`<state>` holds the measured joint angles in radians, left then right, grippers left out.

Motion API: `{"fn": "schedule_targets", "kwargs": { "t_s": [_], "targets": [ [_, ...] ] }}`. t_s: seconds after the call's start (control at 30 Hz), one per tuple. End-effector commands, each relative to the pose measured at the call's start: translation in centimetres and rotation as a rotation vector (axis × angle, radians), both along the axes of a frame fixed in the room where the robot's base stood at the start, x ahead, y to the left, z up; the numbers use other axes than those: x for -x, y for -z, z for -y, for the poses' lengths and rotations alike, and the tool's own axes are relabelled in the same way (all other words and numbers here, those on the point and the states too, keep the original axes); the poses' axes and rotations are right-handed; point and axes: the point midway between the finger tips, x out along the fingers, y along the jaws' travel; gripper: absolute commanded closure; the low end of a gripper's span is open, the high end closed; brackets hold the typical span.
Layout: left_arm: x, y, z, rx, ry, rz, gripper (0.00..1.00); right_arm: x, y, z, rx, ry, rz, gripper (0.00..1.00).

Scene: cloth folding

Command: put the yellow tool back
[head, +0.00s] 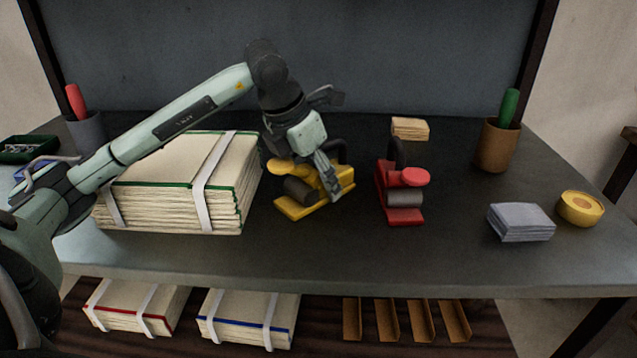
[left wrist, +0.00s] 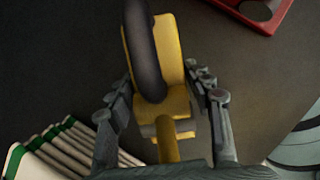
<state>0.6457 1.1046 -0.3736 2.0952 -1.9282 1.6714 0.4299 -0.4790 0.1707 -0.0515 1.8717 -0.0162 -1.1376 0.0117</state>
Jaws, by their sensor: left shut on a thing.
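The yellow tool (head: 292,208) has a flat base, a dark roller and a dark curved handle. It is at the middle of the table (head: 330,255), just right of the big green-edged cloth stack (head: 165,205). My left gripper (head: 327,186) comes down over it from above and is shut on it. In the left wrist view the yellow tool (left wrist: 168,40) lies between the two fingers (left wrist: 165,103), its dark handle toward the camera. I cannot tell whether its base touches the table. The contact spots are partly hidden. My right gripper is not in view.
A similar red tool (head: 402,178) stands close on the right. Farther right are a grey cloth stack (head: 520,222), a yellow round tin (head: 580,208) and a brown cup (head: 497,148). A small tan stack (head: 410,128) is behind. The front middle of the table is clear.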

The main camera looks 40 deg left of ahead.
Motion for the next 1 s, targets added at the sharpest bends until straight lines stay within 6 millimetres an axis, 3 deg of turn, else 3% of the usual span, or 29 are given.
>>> {"fn": "schedule_targets", "kwargs": {
  "t_s": [0.33,0.37,0.5,0.87,1.0],
  "targets": [
    [-0.1,-0.1,0.0,0.001,0.000,0.006,1.00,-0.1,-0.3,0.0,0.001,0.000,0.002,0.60],
    [0.0,0.1,0.0,0.000,0.000,0.000,0.45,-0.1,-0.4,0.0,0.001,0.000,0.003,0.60],
    [0.0,0.1,0.0,0.000,0.000,0.000,0.28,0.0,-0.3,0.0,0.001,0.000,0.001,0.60],
    [0.0,-0.2,0.0,0.000,0.000,0.000,0.28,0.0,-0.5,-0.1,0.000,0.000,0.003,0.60],
    [0.5,-1.8,-0.2,-0.001,-0.001,0.005,0.28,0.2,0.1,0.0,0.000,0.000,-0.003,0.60]
  ]
}}
